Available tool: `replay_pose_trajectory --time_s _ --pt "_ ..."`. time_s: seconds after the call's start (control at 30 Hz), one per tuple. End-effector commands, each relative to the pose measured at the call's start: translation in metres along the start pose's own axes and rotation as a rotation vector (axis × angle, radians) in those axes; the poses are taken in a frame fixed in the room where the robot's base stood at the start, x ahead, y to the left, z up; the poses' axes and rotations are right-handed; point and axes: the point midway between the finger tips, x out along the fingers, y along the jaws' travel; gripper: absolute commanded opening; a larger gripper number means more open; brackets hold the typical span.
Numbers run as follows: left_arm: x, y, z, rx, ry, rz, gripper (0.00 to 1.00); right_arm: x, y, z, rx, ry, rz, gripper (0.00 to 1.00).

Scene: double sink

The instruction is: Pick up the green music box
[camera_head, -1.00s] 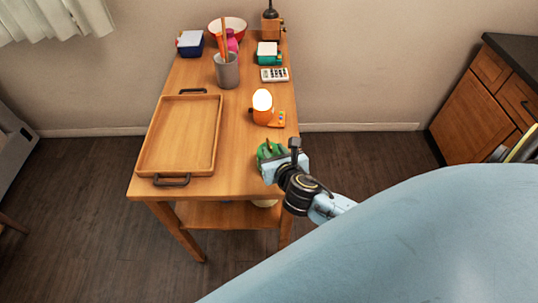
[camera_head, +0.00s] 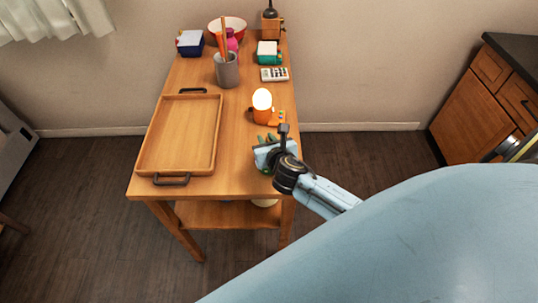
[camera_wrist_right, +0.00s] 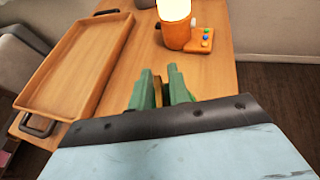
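A green box (camera_head: 269,51) with a white top stands near the far right end of the wooden table in the head view. It is the only green box I can make out, and it looks like the music box. My right gripper (camera_head: 268,139) is over the near right part of the table, well short of that box. In the right wrist view its green fingers (camera_wrist_right: 164,85) stand apart with a narrow gap. A tan strip shows between them, and I cannot tell whether it is a finger pad. I see no object held. My left gripper is not in view.
A lit orange lamp (camera_head: 262,105) stands just beyond my right gripper. A wooden tray (camera_head: 148,140) lies at left. A grey cup (camera_head: 227,70), a calculator (camera_head: 274,74), a blue box (camera_head: 190,43) and a red bowl (camera_head: 238,25) are farther back. The table's right edge is close.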

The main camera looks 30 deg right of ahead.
Motion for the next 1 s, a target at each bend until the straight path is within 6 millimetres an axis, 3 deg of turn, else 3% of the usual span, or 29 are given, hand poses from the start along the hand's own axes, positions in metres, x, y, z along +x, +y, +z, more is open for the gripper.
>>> replay_pose_trajectory --time_s 0.13,0.67,1.0 --pt "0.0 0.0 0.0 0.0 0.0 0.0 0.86 0.0 0.0 0.0 0.0 0.0 0.0 0.0" --pt "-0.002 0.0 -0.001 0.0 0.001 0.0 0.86 -0.002 0.0 0.005 0.0 -0.003 0.0 0.0" --pt "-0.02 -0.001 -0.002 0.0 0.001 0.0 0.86 -0.025 0.0 0.063 -0.001 -0.007 0.002 0.0"
